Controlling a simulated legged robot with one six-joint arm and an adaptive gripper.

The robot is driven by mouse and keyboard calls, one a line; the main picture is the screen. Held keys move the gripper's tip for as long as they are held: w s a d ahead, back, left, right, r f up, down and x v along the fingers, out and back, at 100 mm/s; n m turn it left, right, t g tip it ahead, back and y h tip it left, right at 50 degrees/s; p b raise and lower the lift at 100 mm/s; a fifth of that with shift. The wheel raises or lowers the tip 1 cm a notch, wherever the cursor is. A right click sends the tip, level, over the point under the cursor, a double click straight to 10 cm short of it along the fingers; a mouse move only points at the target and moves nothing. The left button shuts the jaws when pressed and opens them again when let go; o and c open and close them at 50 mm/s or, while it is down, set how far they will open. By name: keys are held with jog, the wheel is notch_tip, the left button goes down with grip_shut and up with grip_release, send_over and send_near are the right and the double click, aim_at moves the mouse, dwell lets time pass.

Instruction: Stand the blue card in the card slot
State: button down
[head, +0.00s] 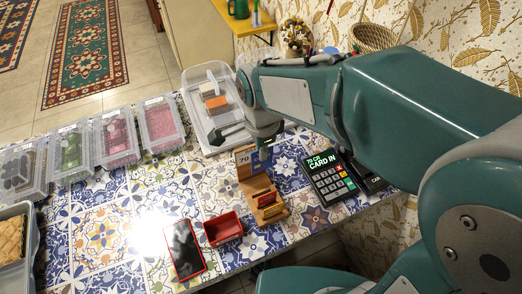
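A small wooden stand (268,207) with slots stands on the tiled table and holds red and orange cards. Behind it, below my gripper, is an upright blue panel marked "70" (243,158); I cannot tell whether it is the blue card or a sign. A card terminal (328,178) to the right shows "70 CR CARD IN". My gripper (254,142) hangs just above the blue panel, and its fingers are small and partly hidden by the arm. I cannot tell whether it touches or holds the panel.
A red tray (223,228) and a red-edged phone-like slab (184,248) lie in front. Several clear bins (160,124) line the left. A larger clear tray (211,125) with blocks stands behind my gripper. Bare tiles lie left of the slab.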

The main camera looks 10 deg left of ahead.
jog(key=w+d+f, duration=0.1)
jog(key=w+d, duration=0.2)
jog(key=d, duration=0.8)
jog(key=w+d+f, duration=0.2)
jog(key=w+d, duration=0.2)
jog(key=d, duration=0.7)
jog(key=w+d+f, duration=0.1)
jog(key=w+d, duration=0.2)
jog(key=d, duration=0.7)
notch_tip(320, 180, down, 7)
jog(key=shift+d+f, duration=0.1)
jog(key=shift+f, duration=1.3)
dwell(0.6)
jog(key=c, duration=0.7)
grip_release()
